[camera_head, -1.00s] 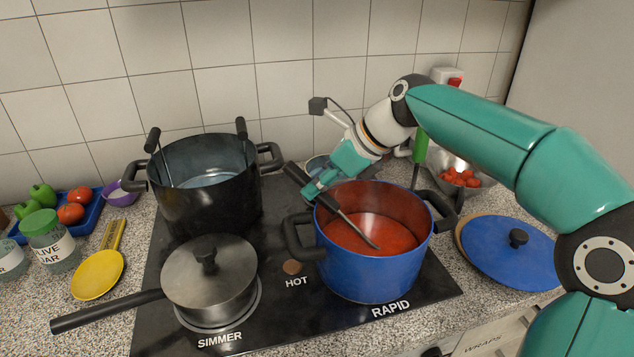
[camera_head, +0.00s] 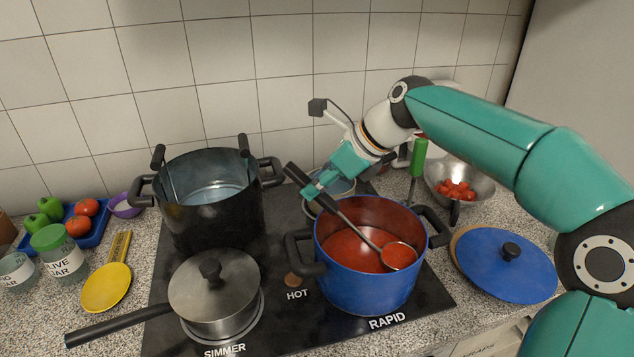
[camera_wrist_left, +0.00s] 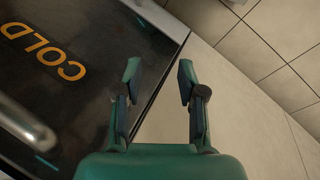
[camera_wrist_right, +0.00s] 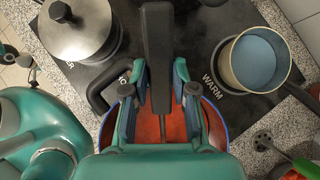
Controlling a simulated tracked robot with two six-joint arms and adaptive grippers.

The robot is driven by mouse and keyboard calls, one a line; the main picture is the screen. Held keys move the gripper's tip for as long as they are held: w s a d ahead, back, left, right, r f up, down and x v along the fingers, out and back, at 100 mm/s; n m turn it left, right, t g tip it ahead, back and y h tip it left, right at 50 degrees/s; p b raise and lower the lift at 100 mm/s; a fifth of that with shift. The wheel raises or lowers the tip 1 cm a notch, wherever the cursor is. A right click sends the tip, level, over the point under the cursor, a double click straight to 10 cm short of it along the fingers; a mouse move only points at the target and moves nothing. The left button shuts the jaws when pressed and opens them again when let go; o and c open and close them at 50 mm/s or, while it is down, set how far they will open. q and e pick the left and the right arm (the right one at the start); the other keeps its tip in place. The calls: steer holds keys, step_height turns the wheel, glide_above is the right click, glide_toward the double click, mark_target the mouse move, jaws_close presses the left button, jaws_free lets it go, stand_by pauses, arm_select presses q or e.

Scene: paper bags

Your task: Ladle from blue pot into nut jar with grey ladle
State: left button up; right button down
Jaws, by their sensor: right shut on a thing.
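The blue pot (camera_head: 368,282) holds red soup and stands at the RAPID mark of the cooktop. My right gripper (camera_head: 313,192) is shut on the black handle of the grey ladle (camera_head: 396,256), above the pot's left rim. The ladle's bowl is at the soup's surface, towards the right side of the pot. In the right wrist view the ladle's handle (camera_wrist_right: 158,50) lies between the fingers. My left gripper (camera_wrist_left: 157,90) is open and empty in the left wrist view, away from the pots.
A black pot (camera_head: 207,225) with two hooked handles and a lidded saucepan (camera_head: 213,295) stand left of the blue pot. A blue lid (camera_head: 506,272) lies right. A metal colander (camera_head: 436,175) is behind. A yellow spoon (camera_head: 105,288) lies left.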

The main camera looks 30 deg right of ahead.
step_height(320, 180, up, 12)
steer(key=p, duration=1.2)
steer(key=shift+p, duration=0.3)
stand_by(1.9)
